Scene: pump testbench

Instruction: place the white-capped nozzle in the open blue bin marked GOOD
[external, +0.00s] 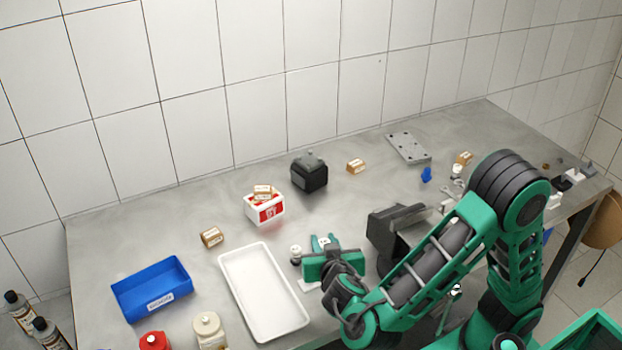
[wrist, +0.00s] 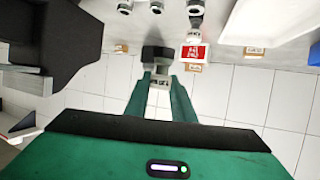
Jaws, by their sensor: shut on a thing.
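My gripper (external: 324,242) is over the front part of the table, right of the white tray. In the wrist view its two green fingers (wrist: 160,82) are closed on a small pale piece with dark spots (wrist: 158,79). It seems to be the white-capped nozzle, whose white top (external: 323,241) shows between the fingers; most of it is hidden. An open blue bin (external: 135,301) stands at the table's left end and looks empty. Its front label is too small to read surely. My gripper is well to the right of this bin.
A white tray (external: 262,333) lies between gripper and bin. Another small white-topped part (external: 296,252) stands just left of my gripper. A red-and-white box (external: 264,209), a black block (external: 309,173) and a small carton (external: 212,237) stand behind.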

